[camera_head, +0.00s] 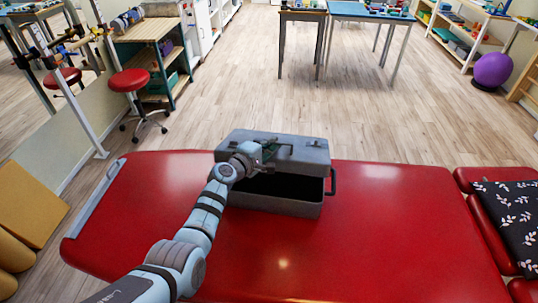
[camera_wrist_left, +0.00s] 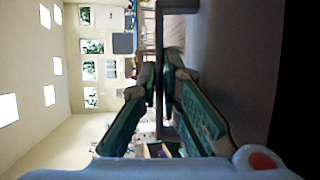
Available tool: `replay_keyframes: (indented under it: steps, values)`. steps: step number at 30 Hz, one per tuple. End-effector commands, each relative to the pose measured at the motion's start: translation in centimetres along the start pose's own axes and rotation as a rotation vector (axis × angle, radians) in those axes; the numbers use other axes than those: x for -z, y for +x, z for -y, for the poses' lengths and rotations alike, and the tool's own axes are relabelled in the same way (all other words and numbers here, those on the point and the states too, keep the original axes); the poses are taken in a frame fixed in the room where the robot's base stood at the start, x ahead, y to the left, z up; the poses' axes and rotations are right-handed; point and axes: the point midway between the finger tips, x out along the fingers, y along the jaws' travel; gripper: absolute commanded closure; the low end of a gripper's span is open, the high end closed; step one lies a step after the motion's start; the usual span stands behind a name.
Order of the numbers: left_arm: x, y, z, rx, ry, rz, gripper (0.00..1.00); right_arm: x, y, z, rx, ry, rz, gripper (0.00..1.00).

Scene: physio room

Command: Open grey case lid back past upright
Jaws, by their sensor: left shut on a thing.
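The grey case (camera_head: 280,206) stands on the red padded table, with a dark gap showing its inside. Its grey lid (camera_head: 303,152) is hinged at the far side and raised partway, tilted and not past upright. My left gripper (camera_head: 267,151) is at the lid's near edge, left of its middle. In the left wrist view the green-padded fingers (camera_wrist_left: 165,80) are shut on the lid's edge, and the lid's grey surface (camera_wrist_left: 222,55) fills the right part. Much of the case's inside is dark or hidden by the lid and my arm. My right gripper is not in view.
The red table (camera_head: 400,240) is clear to the right and in front of the case. A dark handle (camera_head: 333,182) sticks out at the case's right end. A patterned black cushion (camera_head: 510,215) lies on a red seat at the right. Open floor lies behind.

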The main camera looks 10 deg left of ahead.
Motion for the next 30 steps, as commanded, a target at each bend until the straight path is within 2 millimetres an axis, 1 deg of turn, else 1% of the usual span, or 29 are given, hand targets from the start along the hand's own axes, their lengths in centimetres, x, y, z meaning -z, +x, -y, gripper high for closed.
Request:
replay_keyframes:
  steps: [1, 3, 9, 23, 24, 25, 30]
  values:
    - [0.2, 0.4, -0.6, -0.007, 0.003, -0.001, 1.0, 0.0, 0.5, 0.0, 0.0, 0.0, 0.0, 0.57]
    - [0.3, 0.8, -1.1, -0.007, 0.004, -0.001, 1.0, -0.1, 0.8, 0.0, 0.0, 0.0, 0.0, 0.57]
    - [0.6, 1.5, -2.2, -0.007, 0.003, -0.001, 1.0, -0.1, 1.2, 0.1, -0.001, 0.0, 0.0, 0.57]
    - [0.7, 1.7, -2.5, -0.008, 0.003, -0.002, 1.0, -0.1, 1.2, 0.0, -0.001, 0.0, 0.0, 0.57]
    - [0.7, 1.6, -2.5, -0.008, 0.003, -0.002, 0.89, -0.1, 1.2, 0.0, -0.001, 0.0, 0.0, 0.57]
    - [0.7, 1.6, -2.5, -0.008, 0.003, -0.002, 0.87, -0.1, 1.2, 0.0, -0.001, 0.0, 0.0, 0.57]
    - [0.7, 1.6, -2.4, -0.006, 0.002, -0.001, 0.87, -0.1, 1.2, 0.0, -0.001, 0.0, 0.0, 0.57]
